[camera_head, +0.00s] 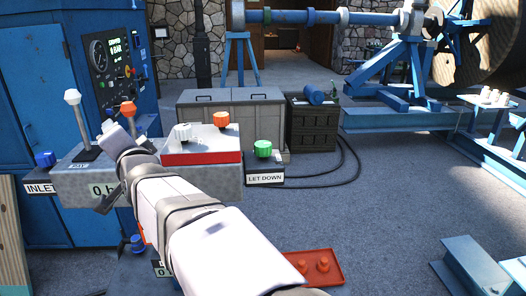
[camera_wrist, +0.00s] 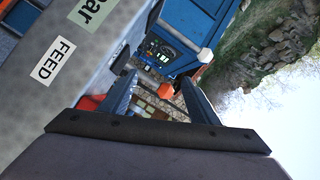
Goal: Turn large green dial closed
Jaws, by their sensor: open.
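The large green dial (camera_head: 263,149) sits on a dark box with a "LET DOWN" label (camera_head: 265,179), right of the white-and-red block in the head view. It is out of the wrist view. My gripper (camera_wrist: 160,76) is open and empty, its two fingers apart. My arm reaches up and left across the head view, with its end at the grey console, well left of the green dial. The fingers are hard to make out there. In the wrist view an orange knob shows between the fingers, and it cannot be told how far beyond them it lies.
The console carries a white-topped lever (camera_head: 72,97) and an orange-topped lever (camera_head: 128,108). A white knob (camera_head: 183,132) and an orange knob (camera_head: 221,119) stand on the white-and-red block (camera_head: 202,157). Floor right of the dial is mostly clear.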

